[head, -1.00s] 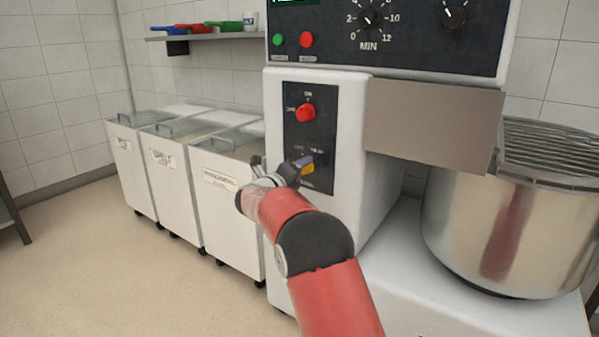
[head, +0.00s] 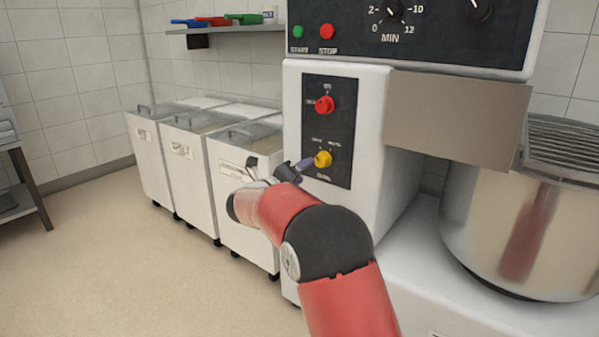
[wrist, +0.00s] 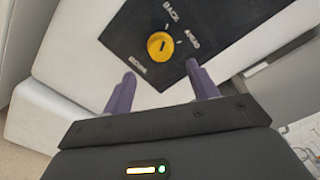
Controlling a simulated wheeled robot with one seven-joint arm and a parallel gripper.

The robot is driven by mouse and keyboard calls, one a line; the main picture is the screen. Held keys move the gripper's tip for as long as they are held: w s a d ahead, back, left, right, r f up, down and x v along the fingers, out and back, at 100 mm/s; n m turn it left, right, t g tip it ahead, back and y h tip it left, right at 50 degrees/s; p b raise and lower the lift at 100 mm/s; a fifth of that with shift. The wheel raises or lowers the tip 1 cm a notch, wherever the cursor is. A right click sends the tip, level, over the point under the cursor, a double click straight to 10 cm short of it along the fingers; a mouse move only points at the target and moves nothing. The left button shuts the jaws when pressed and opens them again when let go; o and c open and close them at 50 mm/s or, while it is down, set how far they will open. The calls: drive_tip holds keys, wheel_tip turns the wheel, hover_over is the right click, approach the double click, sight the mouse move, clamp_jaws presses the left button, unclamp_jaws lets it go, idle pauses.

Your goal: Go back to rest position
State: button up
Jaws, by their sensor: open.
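My gripper (head: 300,166) is open and empty in front of the mixer's control panel (head: 341,106). In the wrist view, its two purple fingers (wrist: 161,88) stand apart, with the yellow knob (wrist: 160,45) beyond and between them. The yellow knob (head: 323,159) also shows in the head view, just right of the fingertips, and looks apart from them. A red knob (head: 324,105) sits above it on the same dark panel. My red arm reaches up from the bottom of the head view.
The mixer's steel bowl (head: 520,230) stands at the right under a grille. Several white bins (head: 235,190) stand in a row left of the mixer. A shelf (head: 225,29) with coloured scoops hangs above them. A rack (head: 22,170) is at the far left. The floor between is clear.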

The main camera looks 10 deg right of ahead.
drive_tip(key=s+r+n+t+y, duration=0.35)
drive_tip(key=r+n+y, duration=0.35)
drive_tip(key=r+n, duration=0.25)
drive_tip(key=s+a+r+n+y+p, duration=0.2)
drive_tip(key=s+n+y, duration=0.4)
drive_tip(key=s+n, duration=0.4)
drive_tip(key=s+d+f+n+g, duration=0.2)
drive_tip(key=s+f+n+g, duration=0.1)
drive_tip(key=s, duration=0.8)
drive_tip(key=s+d+f+n+g, duration=0.3)
drive_tip(key=s+f, duration=0.4)
drive_tip(key=s, duration=0.3)
drive_tip(key=s+d+f+n+g+p, duration=0.1)
drive_tip(key=s+d+f+n+g, duration=0.2)
drive_tip(key=s, duration=0.8)
wheel_tip(320, 180, down, 2)
drive_tip(key=n+g, duration=0.2)
drive_tip(key=n, duration=0.2)
drive_tip(key=shift+s+d+f+h, duration=0.2)
drive_tip(key=shift+s+h, duration=0.15)
drive_tip(key=shift+h, duration=0.05)
drive_tip(key=shift+c, duration=0.5)
